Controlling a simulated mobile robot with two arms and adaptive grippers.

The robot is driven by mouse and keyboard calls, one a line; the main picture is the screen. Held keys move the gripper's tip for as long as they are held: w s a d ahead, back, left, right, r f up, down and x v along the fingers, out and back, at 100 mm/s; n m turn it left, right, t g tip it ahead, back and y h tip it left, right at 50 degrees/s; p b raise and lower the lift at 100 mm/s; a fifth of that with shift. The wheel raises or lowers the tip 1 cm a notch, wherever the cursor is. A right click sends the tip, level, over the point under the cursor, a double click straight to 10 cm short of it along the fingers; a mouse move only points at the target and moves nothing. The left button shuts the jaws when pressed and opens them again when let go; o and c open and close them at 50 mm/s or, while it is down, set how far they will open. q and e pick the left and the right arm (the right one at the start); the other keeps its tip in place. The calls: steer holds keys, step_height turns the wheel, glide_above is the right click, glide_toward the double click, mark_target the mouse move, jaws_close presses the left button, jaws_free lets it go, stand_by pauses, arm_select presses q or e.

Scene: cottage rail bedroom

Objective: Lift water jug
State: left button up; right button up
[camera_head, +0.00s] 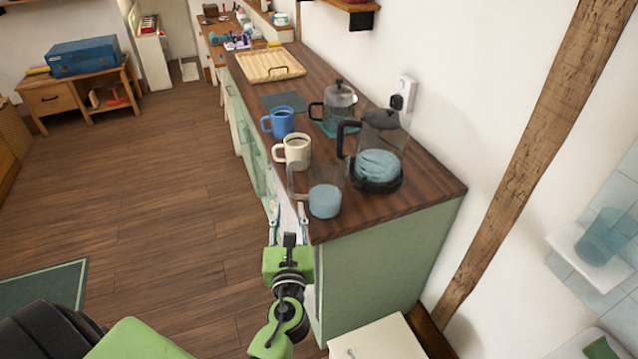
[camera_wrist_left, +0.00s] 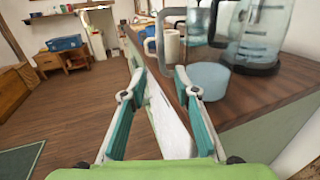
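The clear water jug (camera_head: 325,201) stands upright at the near end of the wooden counter, with pale blue water in its base and its handle on the left. It also shows in the left wrist view (camera_wrist_left: 210,79), right of the fingers, partly cut off at the top. My left gripper (camera_head: 287,211) is at the counter's left edge, just left of the jug and near its handle. In the left wrist view its teal-padded fingers (camera_wrist_left: 159,84) are spread apart with nothing between them. The right gripper is not in view.
A cream mug (camera_head: 297,151), a blue mug (camera_head: 283,123) and a French press (camera_head: 340,103) stand farther back on the counter (camera_head: 420,188). The floor at left is open.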

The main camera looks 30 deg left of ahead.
mark_target(291, 189)
arm_select(q)
steer(key=x, duration=0.3)
steer(key=shift+w+d+r, duration=0.1)
steer(key=shift+w, duration=0.05)
steer(key=shift+w+a, duration=0.35)
steer(key=shift+w, duration=0.1)
steer(key=p+x, duration=0.1)
steer(key=x, duration=0.3)
steer(key=shift+w, duration=0.15)
steer(key=shift+w+a, duration=0.15)
steer(key=shift+w, duration=0.25)
jaws_close()
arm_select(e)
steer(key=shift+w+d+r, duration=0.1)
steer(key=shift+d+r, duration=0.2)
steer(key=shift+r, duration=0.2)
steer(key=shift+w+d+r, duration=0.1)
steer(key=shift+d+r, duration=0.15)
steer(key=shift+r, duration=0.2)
